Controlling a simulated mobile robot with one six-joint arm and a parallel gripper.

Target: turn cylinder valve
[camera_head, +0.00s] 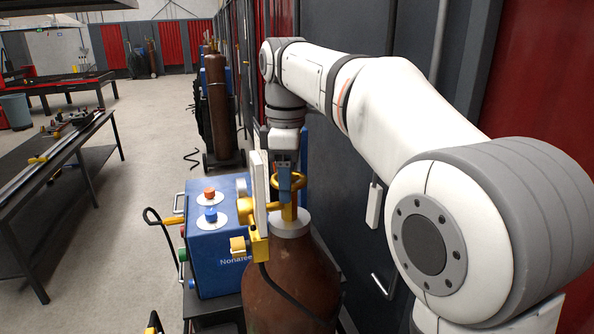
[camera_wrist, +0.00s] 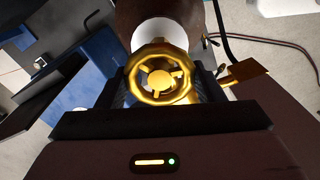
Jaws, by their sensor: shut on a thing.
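The cylinder valve is a gold round handwheel (camera_wrist: 160,72) with spokes, seen face-on in the wrist view. It also shows in the head view (camera_head: 292,183) on top of a brown gas cylinder (camera_head: 285,288) with a pale collar. My gripper (camera_wrist: 163,88) reaches down from above and is shut on the handwheel, with a dark jaw on each side of it. The lower part of the handwheel's rim is close to the gripper body. In the head view my gripper (camera_head: 287,180) partly hides the wheel.
A blue box (camera_head: 215,255) with red and blue knobs stands left of the cylinder. A gold regulator (camera_head: 258,243) and a white plate (camera_head: 260,190) sit by the valve. A dark hose hangs in front. A dark wall is close behind on the right. A workbench (camera_head: 60,165) stands left across open floor.

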